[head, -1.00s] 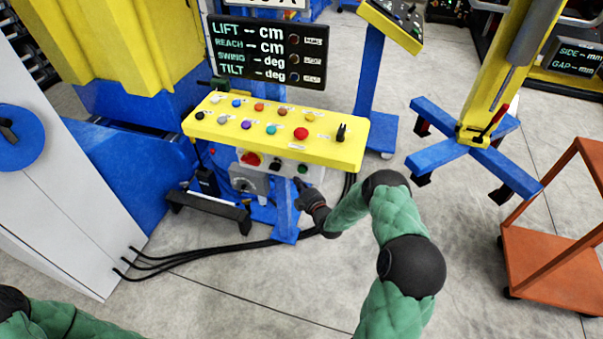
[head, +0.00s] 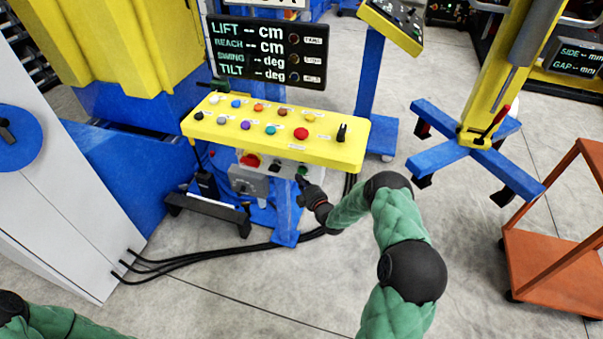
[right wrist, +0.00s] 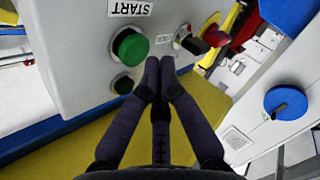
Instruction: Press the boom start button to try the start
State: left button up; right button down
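A green start button (right wrist: 130,47) sits on a light grey box face under a START label (right wrist: 130,8), which reads upside down in the right wrist view. In the head view the green button (head: 303,170) is on the small box below the yellow panel. My right gripper (right wrist: 159,66) has its fingertips together with nothing between them, just beside the button's edge. I cannot tell whether they touch it. The right gripper also shows in the head view (head: 301,181), just below the button. My left gripper is out of view.
A smaller dark green button (right wrist: 123,84) lies close to the fingertips. A red switch (right wrist: 215,36) is further along the box. The yellow panel (head: 350,150) with several coloured buttons overhangs the box. A display (head: 267,52) stands behind it, and an orange cart (head: 550,262) is at right.

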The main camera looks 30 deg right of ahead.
dwell(0.8)
jog(key=shift+w+d+b, duration=0.3)
jog(key=shift+b, duration=0.2)
jog(key=shift+w+d+b, duration=0.3)
jog(key=shift+d+b, duration=0.05)
jog(key=shift+b, duration=0.05)
dwell(0.6)
jog(key=shift+s+a, duration=0.1)
jog(key=shift+s, duration=0.05)
jog(key=shift+s+a, duration=0.45)
jog(key=shift+a, duration=0.1)
dwell(0.4)
jog(key=shift+s+a+p, duration=0.7)
jog(key=shift+s+a, duration=0.9)
jog(key=shift+a, duration=0.3)
